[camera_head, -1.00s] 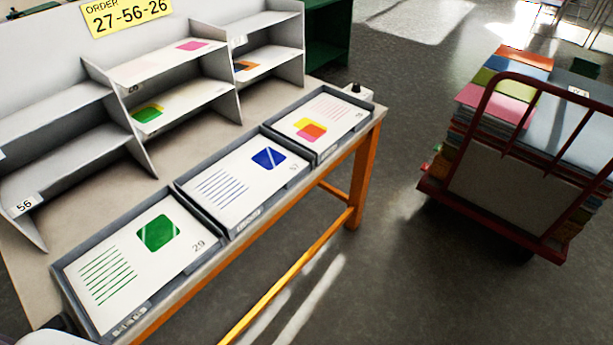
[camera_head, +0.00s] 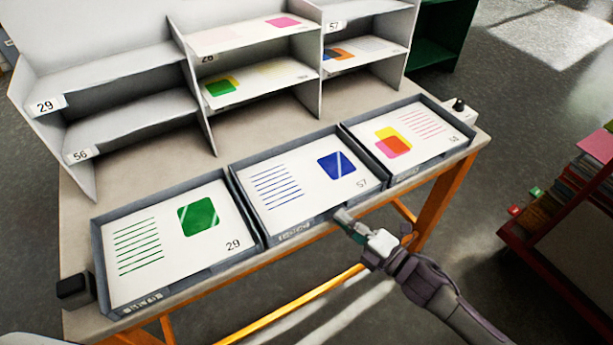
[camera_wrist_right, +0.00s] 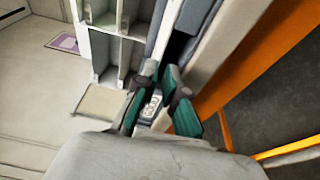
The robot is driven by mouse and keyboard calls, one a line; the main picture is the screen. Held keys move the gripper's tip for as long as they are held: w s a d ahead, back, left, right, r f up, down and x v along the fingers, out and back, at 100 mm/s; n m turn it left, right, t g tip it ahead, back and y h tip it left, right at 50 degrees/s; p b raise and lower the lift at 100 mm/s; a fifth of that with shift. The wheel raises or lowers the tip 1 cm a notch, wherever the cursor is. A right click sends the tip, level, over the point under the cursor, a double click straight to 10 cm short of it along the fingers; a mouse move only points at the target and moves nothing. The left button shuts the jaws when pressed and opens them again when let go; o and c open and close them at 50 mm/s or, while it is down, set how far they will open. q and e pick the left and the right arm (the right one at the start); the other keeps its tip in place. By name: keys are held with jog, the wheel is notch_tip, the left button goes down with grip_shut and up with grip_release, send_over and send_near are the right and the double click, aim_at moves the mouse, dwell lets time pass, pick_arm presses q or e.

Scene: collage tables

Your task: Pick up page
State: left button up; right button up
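Three pages lie in grey trays along the table's front edge. The left page (camera_head: 160,265), marked 29, has green lines and a green square. The middle page (camera_head: 290,205), marked 57, has blue lines and a blue square. The right page (camera_head: 435,150) has pink lines and overlapping yellow and red shapes; its number is too small to read surely. My right gripper (camera_head: 349,222) is by the front edge of the middle tray (camera_head: 237,190), near its right corner. In the right wrist view its green-padded fingers (camera_wrist_right: 157,82) are apart, with no page between them. My left gripper is out of view.
A white shelf rack (camera_head: 130,65) with number labels stands behind the trays; some compartments hold pages and the left ones look empty. A small black device (camera_head: 73,287) sits at the table's left end. A red cart (camera_head: 560,220) stands at the right.

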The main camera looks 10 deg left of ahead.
aim_at(322, 206)
jog(key=x, duration=0.5)
jog(key=shift+s+a+r+p, duration=0.1)
jog(key=shift+s+a+p, duration=0.1)
jog(key=shift+a+p, duration=0.3)
jog(key=shift+w+a, duration=0.25)
jog(key=shift+a, duration=0.05)
grip_shut()
